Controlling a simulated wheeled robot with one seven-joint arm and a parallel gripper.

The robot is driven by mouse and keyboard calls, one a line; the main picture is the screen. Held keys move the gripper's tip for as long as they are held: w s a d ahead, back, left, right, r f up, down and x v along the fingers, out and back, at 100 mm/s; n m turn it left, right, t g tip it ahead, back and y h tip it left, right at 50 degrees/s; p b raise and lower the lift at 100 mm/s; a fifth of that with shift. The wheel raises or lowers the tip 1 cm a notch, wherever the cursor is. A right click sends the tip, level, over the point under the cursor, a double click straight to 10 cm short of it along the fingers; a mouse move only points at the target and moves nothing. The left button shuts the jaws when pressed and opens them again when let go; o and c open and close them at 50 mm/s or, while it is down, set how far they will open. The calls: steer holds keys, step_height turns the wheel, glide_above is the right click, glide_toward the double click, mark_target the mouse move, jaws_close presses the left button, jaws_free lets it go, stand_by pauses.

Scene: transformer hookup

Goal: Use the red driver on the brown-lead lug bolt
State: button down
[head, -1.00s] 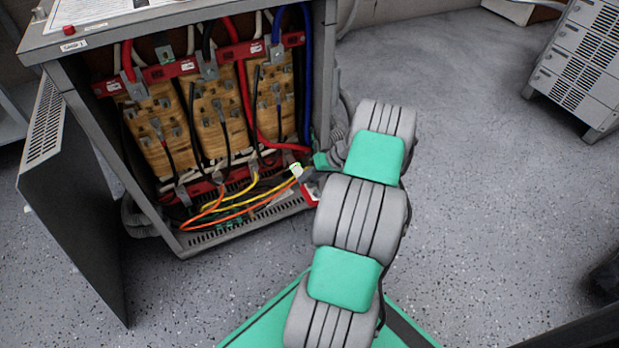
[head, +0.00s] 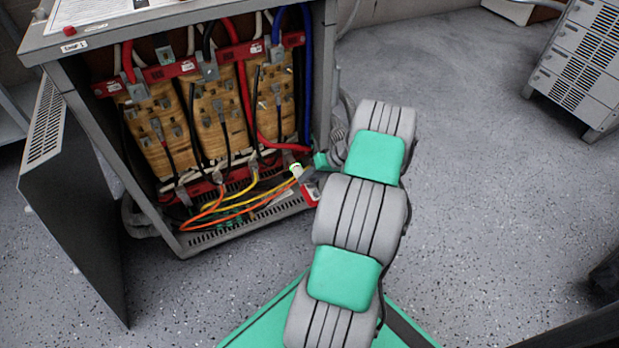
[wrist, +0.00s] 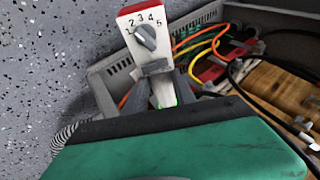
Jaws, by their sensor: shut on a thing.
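The red driver (wrist: 147,36) is a white tool with a red end and a grey dial marked 1 to 5. My gripper (wrist: 157,84) is shut on it in the wrist view. In the head view my gripper (head: 306,173) is at the lower right opening of the transformer cabinet, with the red-and-white driver (head: 311,193) just below it, partly hidden by my arm. Grey lugs (head: 183,193) sit along the red lower bar, with orange, yellow and black leads. I cannot pick out a brown lead or its bolt. Whether the driver touches any bolt is not visible.
The grey cabinet (head: 255,222) holds wood-faced coils (head: 150,140) and thick red, black and blue cables. Its open door (head: 75,220) stands at left. A vented grey unit (head: 580,65) stands at upper right.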

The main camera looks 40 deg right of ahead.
mark_target(312, 190)
steer(key=shift+s+r, duration=0.1)
steer(key=shift+r, duration=0.05)
stand_by(0.4)
steer(key=shift+s+a+p, duration=0.2)
steer(key=shift+s+p, duration=0.15)
steer(key=shift+s, duration=0.35)
steer(key=shift+s+a+p, duration=0.2)
steer(key=shift+s+p, duration=0.2)
steer(key=shift+s, duration=0.3)
steer(key=shift+s+a+p, duration=0.2)
steer(key=shift+s+p, duration=0.15)
steer(key=shift+s, duration=0.35)
